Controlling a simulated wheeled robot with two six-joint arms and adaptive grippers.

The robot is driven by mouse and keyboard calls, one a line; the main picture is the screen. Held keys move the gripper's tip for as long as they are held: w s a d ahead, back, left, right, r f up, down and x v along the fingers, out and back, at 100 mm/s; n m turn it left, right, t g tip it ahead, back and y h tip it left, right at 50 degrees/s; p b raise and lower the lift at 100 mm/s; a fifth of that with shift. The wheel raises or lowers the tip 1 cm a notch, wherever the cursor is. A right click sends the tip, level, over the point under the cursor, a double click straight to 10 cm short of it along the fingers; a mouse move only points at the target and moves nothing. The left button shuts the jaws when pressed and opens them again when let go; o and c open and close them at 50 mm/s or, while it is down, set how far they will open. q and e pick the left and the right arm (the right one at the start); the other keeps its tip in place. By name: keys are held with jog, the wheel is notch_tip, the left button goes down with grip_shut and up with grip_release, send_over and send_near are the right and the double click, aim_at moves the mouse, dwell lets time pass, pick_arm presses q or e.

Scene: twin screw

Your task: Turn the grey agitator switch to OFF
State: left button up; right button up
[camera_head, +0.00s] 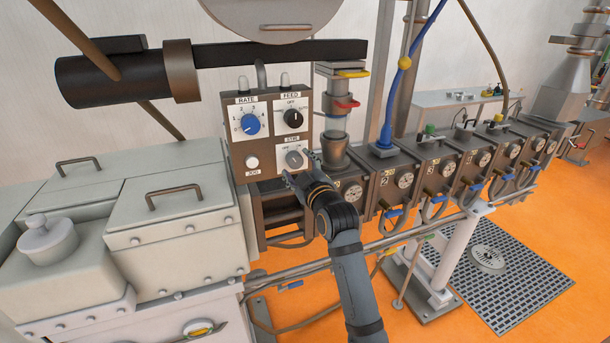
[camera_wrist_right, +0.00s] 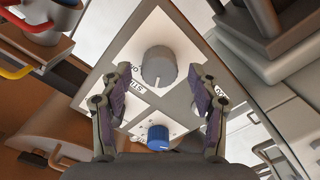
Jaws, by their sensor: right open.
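The grey agitator switch (camera_head: 294,158) is a round knob at the lower right of the brown control panel (camera_head: 241,166), under a STIR label. In the right wrist view the grey knob (camera_wrist_right: 158,65) stands between and just beyond the fingertips, with a dark mark on its near side. My right gripper (camera_head: 299,171) is open in front of the panel's lower right corner. In the right wrist view its fingers (camera_wrist_right: 160,80) lie on either side of the knob; I cannot tell whether they touch it. My left gripper is not in view.
A blue RATE knob (camera_head: 250,123) and a black FEED knob (camera_head: 293,118) sit above, and a white button (camera_head: 252,163) is left of the switch. Barrel blocks with gauges (camera_head: 405,180) run off to the right.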

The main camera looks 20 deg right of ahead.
jog(key=s, duration=1)
jog(key=shift+s+d, duration=0.15)
jog(key=shift+s, duration=0.1)
jog(key=shift+f, duration=0.1)
notch_tip(320, 180, down, 36)
jog(key=w+m+g+b, duration=0.1)
jog(key=m+g, duration=0.2)
jog(key=g, duration=0.3)
jog(key=s+f+m+g, duration=0.1)
jog(key=s+f+g, duration=0.35)
jog(key=f, duration=0.85)
jog(key=s+d+f+m+g+b, duration=0.1)
jog(key=s+d+f+m+g, duration=0.15)
jog(key=s+f, duration=1.4)
jog(key=s+d+f+g, duration=0.1)
jog(key=s+d+f, duration=0.1)
jog(key=s, duration=0.6)
jog(key=s+d+f+m+g+h, duration=0.1)
jog(key=s+f, duration=0.4)
jog(key=s, duration=0.4)
jog(key=s+d+f+m+g, duration=0.1)
jog(key=s+d+f, duration=0.1)
jog(key=s, duration=0.6)
jog(key=shift+s+d+f+g+b, duration=0.3)
jog(key=shift+f+g+b, duration=0.1)
jog(key=shift+f, duration=0.3)
